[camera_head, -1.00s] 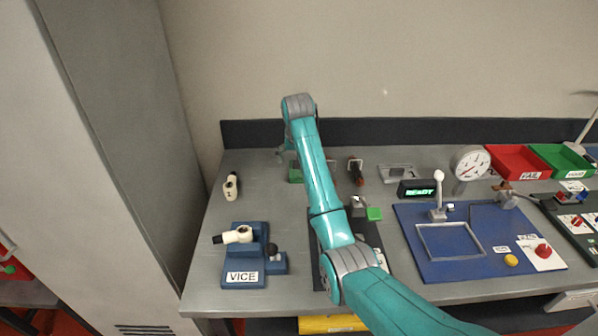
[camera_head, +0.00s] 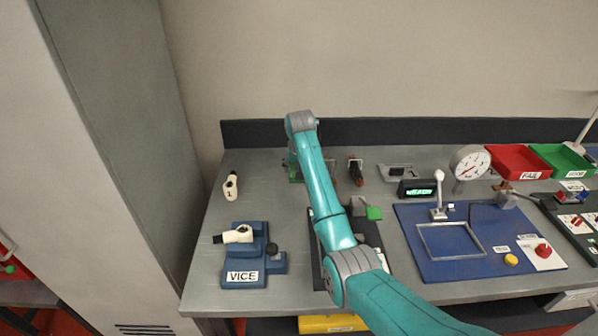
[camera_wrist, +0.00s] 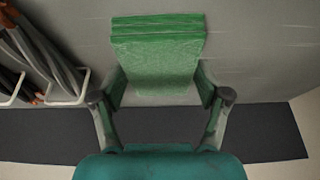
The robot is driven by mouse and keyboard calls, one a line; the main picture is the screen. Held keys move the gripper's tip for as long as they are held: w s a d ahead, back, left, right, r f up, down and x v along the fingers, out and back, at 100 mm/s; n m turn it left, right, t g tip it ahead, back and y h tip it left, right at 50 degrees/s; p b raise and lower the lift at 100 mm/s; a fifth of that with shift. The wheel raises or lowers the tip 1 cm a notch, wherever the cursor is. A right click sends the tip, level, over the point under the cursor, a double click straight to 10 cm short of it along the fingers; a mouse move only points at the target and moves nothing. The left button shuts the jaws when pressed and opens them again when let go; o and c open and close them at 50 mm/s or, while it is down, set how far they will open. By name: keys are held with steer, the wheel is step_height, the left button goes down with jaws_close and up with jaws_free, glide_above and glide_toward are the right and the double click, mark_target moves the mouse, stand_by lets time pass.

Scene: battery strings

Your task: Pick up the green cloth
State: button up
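The green cloth (camera_wrist: 157,55) looks like a folded, layered block on the grey bench top in the wrist view. A small green part of it (camera_head: 294,173) shows beside my arm in the head view, near the back left of the bench. My gripper (camera_wrist: 160,90) is open, with one finger on each side of the cloth's near part. I cannot tell whether the fingers touch it. In the head view my forearm and wrist hide the gripper and most of the cloth.
A dark back rail (camera_head: 420,131) runs behind the bench. A blue vice (camera_head: 243,265), white numbered part (camera_head: 230,187), READY display (camera_head: 416,189) and blue fixture board (camera_head: 470,265) stand around.

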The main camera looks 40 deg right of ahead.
steer(key=c, duration=0.4)
steer(key=shift+c, duration=0.2)
steer(key=shift+r, duration=0.1)
step_height(320, 180, up, 10)
steer(key=o, duration=0.6)
steer(key=c, duration=0.5)
